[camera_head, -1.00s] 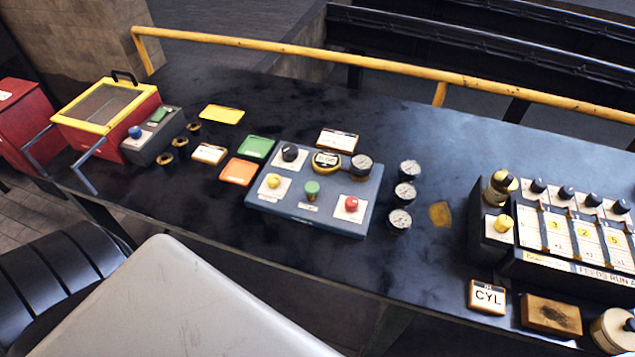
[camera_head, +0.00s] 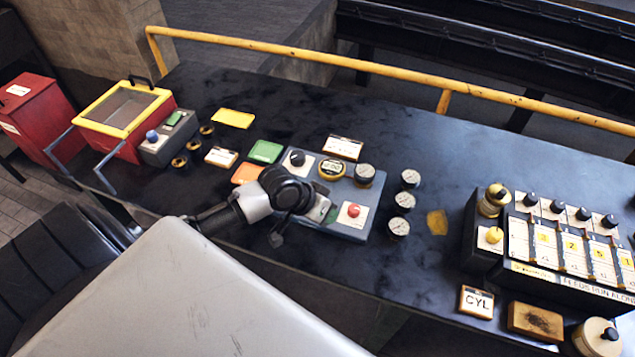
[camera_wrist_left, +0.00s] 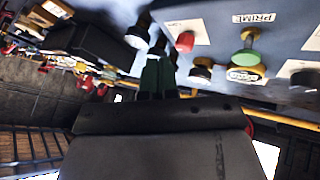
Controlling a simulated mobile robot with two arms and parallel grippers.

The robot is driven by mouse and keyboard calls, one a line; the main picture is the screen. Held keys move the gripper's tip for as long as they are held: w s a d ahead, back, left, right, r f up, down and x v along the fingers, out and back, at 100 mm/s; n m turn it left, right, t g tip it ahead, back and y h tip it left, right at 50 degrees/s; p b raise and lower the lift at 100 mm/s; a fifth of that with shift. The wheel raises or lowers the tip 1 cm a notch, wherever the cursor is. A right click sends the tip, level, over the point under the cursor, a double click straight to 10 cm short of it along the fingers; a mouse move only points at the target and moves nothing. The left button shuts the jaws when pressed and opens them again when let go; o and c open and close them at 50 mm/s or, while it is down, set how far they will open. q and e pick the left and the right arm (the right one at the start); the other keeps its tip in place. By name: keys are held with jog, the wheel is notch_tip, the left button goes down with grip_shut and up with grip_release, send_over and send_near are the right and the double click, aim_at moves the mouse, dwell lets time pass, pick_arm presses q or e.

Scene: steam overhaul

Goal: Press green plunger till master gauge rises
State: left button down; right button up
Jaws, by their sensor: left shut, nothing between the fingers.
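The blue-grey panel (camera_head: 345,230) sits on the dark bench. In the head view my left gripper (camera_head: 325,212) is over its front middle, covering the green plunger and the yellow button. The red button (camera_head: 353,210) shows just right of the gripper. In the left wrist view the gripper's fingers (camera_wrist_left: 158,62) are together and empty. The green plunger (camera_wrist_left: 245,58) stands apart from them, to their right, beyond the red button (camera_wrist_left: 185,41). A dial gauge (camera_head: 364,173) and a yellow-ringed gauge (camera_head: 331,168) sit along the panel's back; their readings are too small to tell.
Several loose dials (camera_head: 404,202) stand right of the panel. A lever bank (camera_head: 560,245) is at the right, and a red box with a yellow-framed lid (camera_head: 125,108) at the left. A yellow rail (camera_head: 400,78) runs behind. A pale grey surface (camera_head: 220,300) fills the front.

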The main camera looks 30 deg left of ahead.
pick_arm(q)
jog(key=w+a+r+n+t, duration=0.2)
jog(key=w+a+r, duration=0.3)
jog(key=w+a, duration=0.3)
jog(key=shift+w+a+n, duration=0.2)
jog(key=shift+a+n, duration=0.4)
jog(key=shift+n, duration=0.1)
pick_arm(e)
jog(key=shift+a, duration=0.3)
pick_arm(q)
jog(key=shift+r, duration=0.1)
pick_arm(e)
jog(key=shift+a, duration=0.1)
pick_arm(q)
notch_tip(320, 180, down, 7)
jog(key=b, duration=0.7)
jog(key=shift+f+b, duration=0.5)
jog(key=shift+f, duration=0.35)
pick_arm(e)
notch_tip(320, 180, down, 8)
jog(key=shift+d, duration=0.3)
jog(key=shift+a+r, duration=0.1)
jog(key=shift+a, duration=0.05)
